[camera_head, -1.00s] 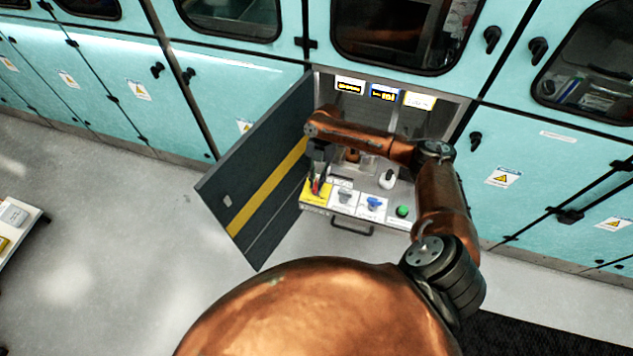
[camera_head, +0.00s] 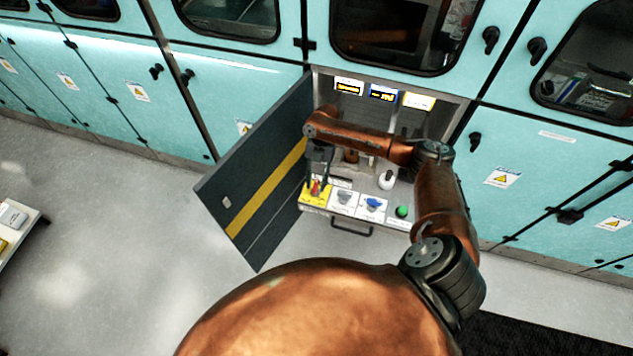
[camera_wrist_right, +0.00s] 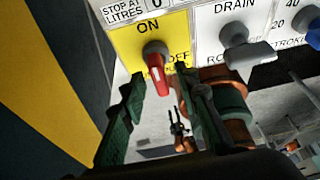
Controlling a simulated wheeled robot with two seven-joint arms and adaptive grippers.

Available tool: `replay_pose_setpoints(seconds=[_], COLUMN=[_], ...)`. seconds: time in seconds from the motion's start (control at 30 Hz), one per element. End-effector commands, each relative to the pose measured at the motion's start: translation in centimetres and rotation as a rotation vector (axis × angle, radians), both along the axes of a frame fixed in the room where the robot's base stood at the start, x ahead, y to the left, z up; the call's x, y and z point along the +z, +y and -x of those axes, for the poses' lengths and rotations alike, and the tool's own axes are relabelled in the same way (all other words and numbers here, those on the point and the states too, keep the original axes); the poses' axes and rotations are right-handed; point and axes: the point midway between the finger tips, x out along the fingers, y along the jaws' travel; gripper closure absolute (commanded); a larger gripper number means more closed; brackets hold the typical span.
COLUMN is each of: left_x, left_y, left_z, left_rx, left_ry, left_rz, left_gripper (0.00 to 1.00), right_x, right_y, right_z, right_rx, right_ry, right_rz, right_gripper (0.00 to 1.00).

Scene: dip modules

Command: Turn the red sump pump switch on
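The red sump pump switch (camera_wrist_right: 157,72) sits on a yellow plate (camera_wrist_right: 127,46) in the right wrist view. ON is printed above it and OFF, partly hidden, at its lower right. Its handle hangs downward, tilted slightly right. The switch is small in the head view (camera_head: 315,188), at the left end of the panel in the open cabinet. My right gripper (camera_wrist_right: 160,82) is open, with one dark green finger on each side of the handle; I see no clear contact. It reaches down over the yellow plate in the head view (camera_head: 318,180). My left gripper is not in view.
A grey drain knob (camera_wrist_right: 245,47) is right of the switch; a blue knob (camera_head: 374,203) and green button (camera_head: 402,211) lie further right. The open cabinet door (camera_head: 250,190) stands close on the left. A drawer handle (camera_head: 350,229) is below the panel.

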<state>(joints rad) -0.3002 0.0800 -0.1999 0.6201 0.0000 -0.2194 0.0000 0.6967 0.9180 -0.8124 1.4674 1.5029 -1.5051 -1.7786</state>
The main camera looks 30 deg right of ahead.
Motion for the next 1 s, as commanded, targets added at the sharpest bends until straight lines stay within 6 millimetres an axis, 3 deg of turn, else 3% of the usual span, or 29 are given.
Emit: replay_pose_setpoints(seconds=[0.17, 0.5, 0.7, 1.0], left_x=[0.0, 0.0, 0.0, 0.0], left_y=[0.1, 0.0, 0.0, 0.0], left_z=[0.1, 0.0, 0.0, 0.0], left_rx=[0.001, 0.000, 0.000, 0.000], left_ry=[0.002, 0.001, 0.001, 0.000], left_rz=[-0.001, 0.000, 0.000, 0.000], left_gripper=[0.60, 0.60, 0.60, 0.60], right_x=[1.0, 7.3, 10.1, 11.1], right_y=[-0.3, -2.3, -3.1, -3.5], right_z=[-0.3, -2.1, -2.8, -3.0], right_rx=[0.000, -0.001, -0.001, 0.000], right_ry=[-0.001, -0.003, -0.002, 0.001], right_rz=[0.000, 0.000, 0.000, 0.001], right_gripper=[0.71, 0.71, 0.71, 0.71])
